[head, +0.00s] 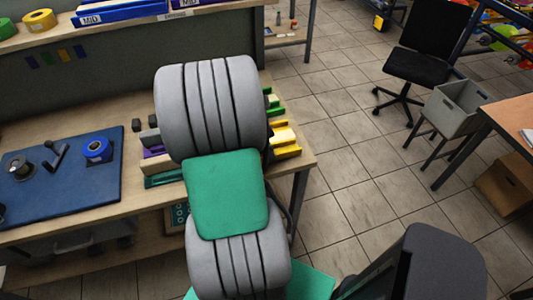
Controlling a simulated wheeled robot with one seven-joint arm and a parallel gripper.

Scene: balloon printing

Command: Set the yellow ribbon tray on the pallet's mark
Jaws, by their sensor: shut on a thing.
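My arm's thick grey and green links cover the right part of the workbench. My gripper is hidden behind them, so I cannot see its fingers or what they hold. Yellow pieces (286,140) show just right of the arm at the bench's right end; they may be part of the yellow ribbon tray, but I cannot tell. A green piece (272,102) shows just beyond them. Left of the arm, a purple piece (153,152) and a dark green piece (164,180) stick out. I cannot make out the pallet or its mark.
A blue mat (65,190) on the bench's left carries a blue roll (97,150) and dark tools. Labelled blue bins (120,11) and a yellow roll (39,20) sit on the shelf above. A black chair (425,55) and grey crate (455,105) stand right, beyond open tiled floor.

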